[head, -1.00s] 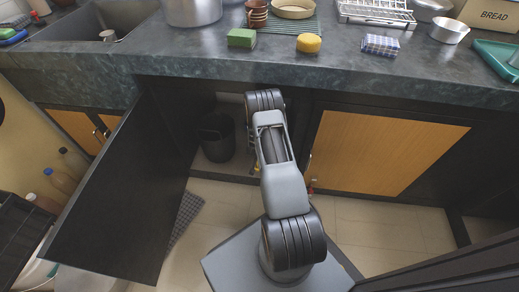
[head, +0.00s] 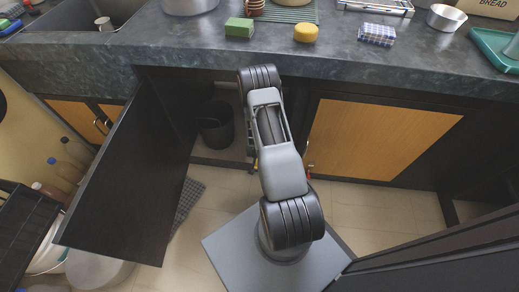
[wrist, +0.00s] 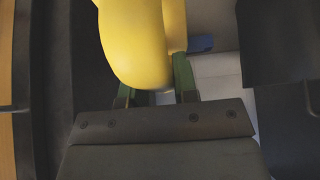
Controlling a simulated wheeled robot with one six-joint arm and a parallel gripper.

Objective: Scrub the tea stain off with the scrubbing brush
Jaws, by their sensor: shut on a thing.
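In the wrist view my gripper (wrist: 155,88) is shut on a smooth, rounded yellow thing (wrist: 135,40), its green fingers on either side of it. Only part of the yellow thing shows, close to the camera, so I cannot tell whether it is the scrubbing brush. In the head view my arm reaches toward the open cupboard under the counter and hides the gripper. I cannot make out a tea stain in either view.
The open dark cupboard door (head: 130,185) stands left of my arm. A dark bin (head: 217,125) is inside the cupboard. On the counter (head: 330,65) are a green block (head: 239,28), a yellow round sponge (head: 306,33) and a checked block (head: 377,35). The sink (head: 75,22) is far left.

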